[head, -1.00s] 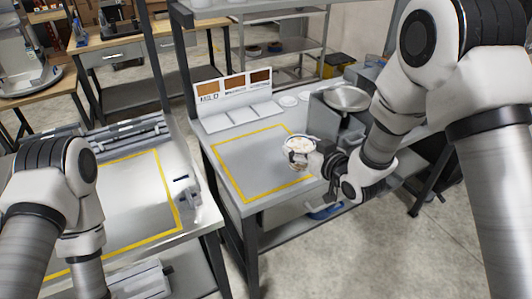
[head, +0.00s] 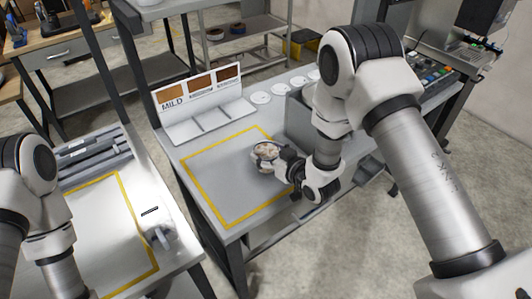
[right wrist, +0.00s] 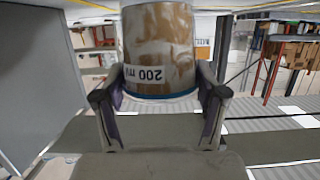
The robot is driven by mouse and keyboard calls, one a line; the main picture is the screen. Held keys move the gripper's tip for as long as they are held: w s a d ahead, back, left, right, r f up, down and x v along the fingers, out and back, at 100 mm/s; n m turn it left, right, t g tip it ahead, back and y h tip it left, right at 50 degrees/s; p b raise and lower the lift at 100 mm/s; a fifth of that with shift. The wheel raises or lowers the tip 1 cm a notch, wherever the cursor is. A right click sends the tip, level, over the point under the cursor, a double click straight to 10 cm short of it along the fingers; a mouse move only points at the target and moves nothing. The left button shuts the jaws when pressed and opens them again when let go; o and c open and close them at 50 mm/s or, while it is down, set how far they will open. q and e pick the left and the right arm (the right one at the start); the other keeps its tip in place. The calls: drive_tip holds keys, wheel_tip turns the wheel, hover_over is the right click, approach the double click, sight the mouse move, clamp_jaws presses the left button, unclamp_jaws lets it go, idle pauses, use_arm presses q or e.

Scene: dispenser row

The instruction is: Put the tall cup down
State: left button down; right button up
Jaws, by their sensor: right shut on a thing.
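The tall cup (head: 265,152) is in the head view, near the right side of the yellow-outlined area on the grey table (head: 215,170). Its contents look pale and brown from above. My right gripper (head: 284,160) is shut on it from the right. In the right wrist view the cup (right wrist: 158,45) shows a "200 ml" label, upside down in the picture, between the two fingers of the gripper (right wrist: 160,98). I cannot tell whether the cup's base touches the table.
A rack labelled "MILD" with brown swatches (head: 200,88) stands at the table's back, with several white discs (head: 261,97) beside it. A grey box (head: 299,120) is behind my right arm. The yellow-outlined area left of the cup is clear. Another table (head: 100,225) is at left.

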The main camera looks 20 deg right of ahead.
drive_tip(key=shift+w+f, duration=0.25)
drive_tip(key=shift+f, duration=0.55)
drive_tip(key=shift+s, duration=0.25)
drive_tip(key=o, duration=1.3)
drive_tip(key=shift+w+f, duration=0.1)
